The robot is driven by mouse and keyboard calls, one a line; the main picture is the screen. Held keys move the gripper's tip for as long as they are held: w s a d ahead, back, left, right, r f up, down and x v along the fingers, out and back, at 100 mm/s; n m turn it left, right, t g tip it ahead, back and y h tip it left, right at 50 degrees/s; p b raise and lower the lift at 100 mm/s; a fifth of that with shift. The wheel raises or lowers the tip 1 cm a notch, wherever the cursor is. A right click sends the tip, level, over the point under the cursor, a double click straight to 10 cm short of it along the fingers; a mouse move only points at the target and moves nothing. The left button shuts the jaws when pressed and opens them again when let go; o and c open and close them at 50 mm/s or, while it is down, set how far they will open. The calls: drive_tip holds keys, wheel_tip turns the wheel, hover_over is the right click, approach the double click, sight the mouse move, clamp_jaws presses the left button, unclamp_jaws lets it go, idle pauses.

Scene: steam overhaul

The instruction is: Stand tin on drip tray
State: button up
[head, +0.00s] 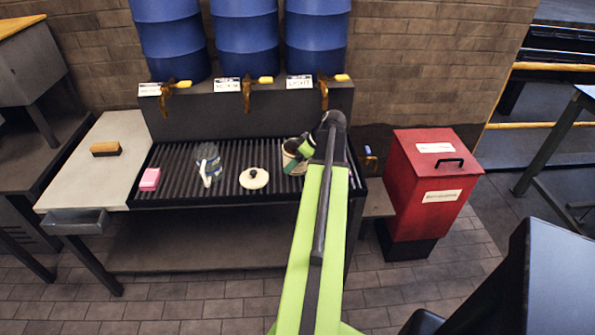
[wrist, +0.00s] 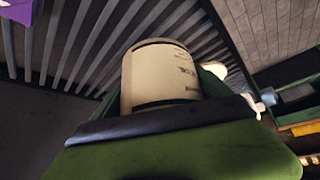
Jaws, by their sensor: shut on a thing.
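The tin (head: 293,158) is a cream cylinder with dark lettering. My gripper (head: 301,149) is shut on it at the right part of the drip tray. In the wrist view the tin (wrist: 160,75) stands up between the green jaws of my gripper (wrist: 165,100), with the tray's slats behind it. The drip tray (head: 230,180) is a dark slatted grid below the taps. I cannot tell whether the tin's base touches the slats. My arm and gripper hide part of the tin in the head view.
On the tray stand a glass jug (head: 208,163), a cream lid with a dark knob (head: 254,178) and a pink block (head: 150,179). Blue drums (head: 247,40) with brass taps are above. A red bin (head: 432,180) stands to the right. A brush (head: 105,149) lies on the left counter.

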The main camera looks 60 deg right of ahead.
wheel_tip(320, 180, down, 4)
drive_tip(key=b, duration=0.4)
drive_tip(key=shift+f, duration=0.2)
drive_tip(key=shift+r, duration=0.25)
drive_tip(key=shift+f, duration=0.2)
drive_tip(key=o, duration=1.8)
drive_tip(key=shift+r, duration=0.2)
drive_tip(key=shift+s+r+p, duration=0.15)
drive_tip(key=shift+r+p, duration=0.1)
drive_tip(key=shift+p, duration=0.1)
drive_tip(key=p+v, duration=0.9)
drive_tip(key=v, duration=0.2)
drive_tip(key=shift+s+r+p, duration=0.15)
drive_tip(key=shift+r+p, duration=0.1)
drive_tip(key=shift+p, duration=0.05)
